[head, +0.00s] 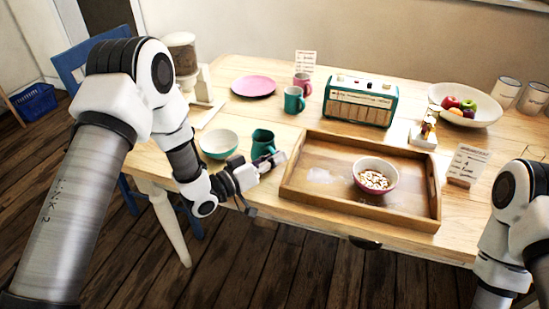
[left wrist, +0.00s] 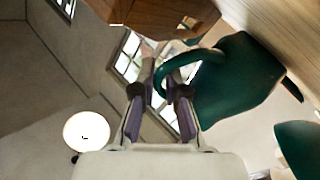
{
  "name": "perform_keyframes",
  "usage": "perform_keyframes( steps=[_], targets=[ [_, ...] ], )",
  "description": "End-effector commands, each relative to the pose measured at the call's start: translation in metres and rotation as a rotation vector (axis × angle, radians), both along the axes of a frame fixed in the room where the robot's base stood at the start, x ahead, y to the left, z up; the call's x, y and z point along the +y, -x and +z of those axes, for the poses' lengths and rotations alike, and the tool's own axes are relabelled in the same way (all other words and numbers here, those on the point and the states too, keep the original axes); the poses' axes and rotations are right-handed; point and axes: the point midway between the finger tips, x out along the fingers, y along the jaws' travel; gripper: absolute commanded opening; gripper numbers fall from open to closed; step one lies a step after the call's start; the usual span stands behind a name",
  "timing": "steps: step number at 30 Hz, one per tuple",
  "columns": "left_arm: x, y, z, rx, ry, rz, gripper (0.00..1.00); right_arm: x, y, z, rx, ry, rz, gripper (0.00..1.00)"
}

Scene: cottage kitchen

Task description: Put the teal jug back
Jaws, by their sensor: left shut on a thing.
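The teal jug (head: 262,142) is upright near the table's front edge, between the pale green bowl (head: 218,144) and the wooden tray (head: 312,147). My left gripper (head: 278,160) is at the jug's tray side. In the left wrist view the fingers (left wrist: 161,85) are shut on the handle of the jug (left wrist: 237,75). The jug's base is close to the tabletop; I cannot tell whether it touches. My right arm shows at the right edge, but its gripper is out of view.
A bowl of cereal (head: 375,176) stands in the tray. Behind are a teal mug (head: 293,100), a pink mug (head: 303,84), a pink plate (head: 253,86) and a radio (head: 360,100). A fruit bowl (head: 464,104) and a card (head: 467,165) are to the right.

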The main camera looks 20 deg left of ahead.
Motion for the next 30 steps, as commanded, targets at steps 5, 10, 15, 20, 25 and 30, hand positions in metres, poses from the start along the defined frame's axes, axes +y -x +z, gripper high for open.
perform_keyframes(
  steps=[5,10,15,20,25,30],
  targets=[
    [0.0,0.0,-0.003,0.0,0.0,0.0,0.29,0.0,0.0,-0.002,0.0,0.0,0.0,0.68],
    [0.0,0.0,-0.003,0.0,0.0,0.0,0.37,0.0,0.0,-0.002,0.0,0.0,0.0,0.68],
    [0.0,0.0,0.0,0.0,0.0,0.0,0.37,0.0,0.0,0.0,0.0,0.0,0.0,0.68],
    [0.012,0.013,0.0,0.004,0.002,0.005,0.37,0.0,0.0,0.0,0.0,0.0,0.0,0.68],
    [0.038,0.048,0.0,0.004,0.007,0.008,0.37,0.0,0.0,0.0,0.0,0.0,0.0,0.68],
    [0.061,0.079,0.001,0.003,0.005,0.006,0.37,0.0,0.0,0.002,0.0,0.0,0.0,0.68]
  ],
)
